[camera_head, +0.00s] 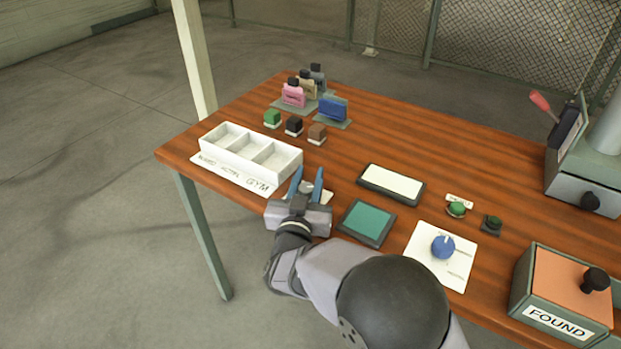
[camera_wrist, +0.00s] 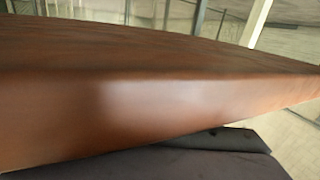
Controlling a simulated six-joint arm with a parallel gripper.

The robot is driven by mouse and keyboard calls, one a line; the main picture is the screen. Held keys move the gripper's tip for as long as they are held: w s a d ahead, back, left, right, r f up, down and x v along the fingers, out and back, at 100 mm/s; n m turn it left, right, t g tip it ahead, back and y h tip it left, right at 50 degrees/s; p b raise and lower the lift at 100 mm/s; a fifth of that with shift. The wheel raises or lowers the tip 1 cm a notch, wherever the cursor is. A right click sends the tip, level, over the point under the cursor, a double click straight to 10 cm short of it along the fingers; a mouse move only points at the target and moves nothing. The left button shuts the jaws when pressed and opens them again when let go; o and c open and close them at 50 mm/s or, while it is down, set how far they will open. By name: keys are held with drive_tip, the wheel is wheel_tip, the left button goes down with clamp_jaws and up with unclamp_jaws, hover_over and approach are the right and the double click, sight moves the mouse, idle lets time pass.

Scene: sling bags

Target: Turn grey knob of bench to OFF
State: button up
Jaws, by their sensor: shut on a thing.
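The grey knob (camera_head: 307,187) sits on a white plate (camera_head: 328,197) near the front edge of the bench (camera_head: 365,148), right of the white tray. My gripper (camera_head: 307,178) reaches over the front edge with its blue fingers on either side of the knob, shut on it. The knob is mostly hidden by the gripper, so its pointer and the plate's markings cannot be read. In the wrist view the brown bench edge (camera_wrist: 160,110) fills most of the picture, and the knob does not show.
A white three-part tray (camera_head: 250,152) stands left of my gripper. A dark-framed green pad (camera_head: 366,222) and a blue knob (camera_head: 443,246) on a white plate lie to the right. A FOUND box (camera_head: 556,318) is at the right front. Small bags (camera_head: 293,95) stand at the back.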

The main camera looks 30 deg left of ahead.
sight(306, 191)
drive_tip(key=o, duration=1.1)
drive_tip(key=shift+c, duration=0.2)
drive_tip(key=shift+v, duration=3.7)
